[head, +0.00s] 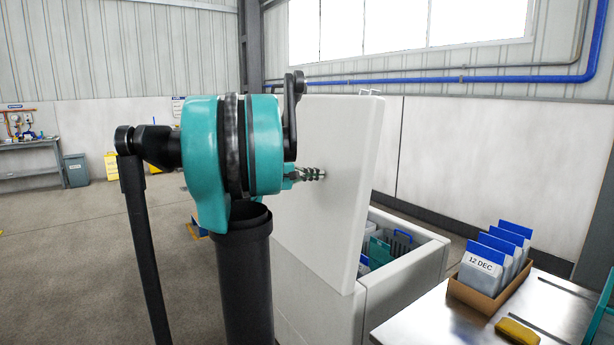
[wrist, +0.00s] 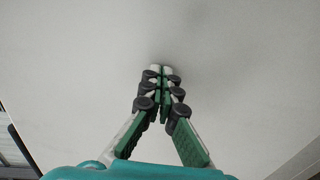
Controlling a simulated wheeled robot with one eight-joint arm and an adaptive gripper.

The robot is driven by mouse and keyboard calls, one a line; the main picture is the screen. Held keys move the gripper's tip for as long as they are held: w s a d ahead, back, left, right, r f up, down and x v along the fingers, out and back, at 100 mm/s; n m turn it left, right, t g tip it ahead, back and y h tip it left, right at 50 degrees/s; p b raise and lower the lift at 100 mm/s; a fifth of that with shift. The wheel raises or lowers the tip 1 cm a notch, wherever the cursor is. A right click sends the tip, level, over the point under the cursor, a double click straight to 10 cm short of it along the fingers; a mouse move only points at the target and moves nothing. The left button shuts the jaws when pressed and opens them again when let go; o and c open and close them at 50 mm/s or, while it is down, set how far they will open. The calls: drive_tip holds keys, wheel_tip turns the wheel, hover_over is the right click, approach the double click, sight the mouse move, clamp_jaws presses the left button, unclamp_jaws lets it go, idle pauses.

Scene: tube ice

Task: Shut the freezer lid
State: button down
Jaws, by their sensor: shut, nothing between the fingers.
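The white freezer lid (head: 338,150) stands raised, nearly upright, above the white chest freezer (head: 400,300). The freezer's open inside shows to the right of the lid, with racks and teal and blue items in it. My gripper (head: 322,174) is in front of the lid's face in the head view, its fingers together and empty. In the wrist view the shut fingertips (wrist: 160,70) point at the plain pale lid surface (wrist: 240,60), with a soft shadow by the tips. I cannot tell whether they touch it. My arm hides the lid's left edge.
A steel table (head: 425,335) stands at the lower right, close to the freezer. It holds a cardboard box (head: 477,301) of dated packs and a yellow object (head: 517,332). A workbench (head: 35,145) is far left; the floor there is open.

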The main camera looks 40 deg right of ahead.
drive_tip(key=shift+d, duration=0.3)
drive_tip(key=s+d+f+y, duration=0.1)
drive_tip(key=d+f+y, duration=0.15)
drive_tip(key=d, duration=0.65)
drive_tip(key=s+d+f+t+y, duration=0.1)
drive_tip(key=d+f+y, duration=0.15)
drive_tip(key=d, duration=0.55)
drive_tip(key=s+d+f+y, duration=0.1)
drive_tip(key=d+f+y, duration=0.15)
drive_tip(key=d, duration=0.65)
drive_tip(key=s+d+f+y, duration=0.1)
drive_tip(key=d+f+y, duration=0.2)
drive_tip(key=d+f, duration=0.4)
drive_tip(key=d+f+y, duration=0.3)
drive_tip(key=d+f, duration=0.4)
drive_tip(key=f, duration=0.8)
drive_tip(key=shift+s+d+f+t, duration=0.25)
drive_tip(key=shift+s+f+t, duration=0.05)
drive_tip(key=shift+s+f, duration=0.05)
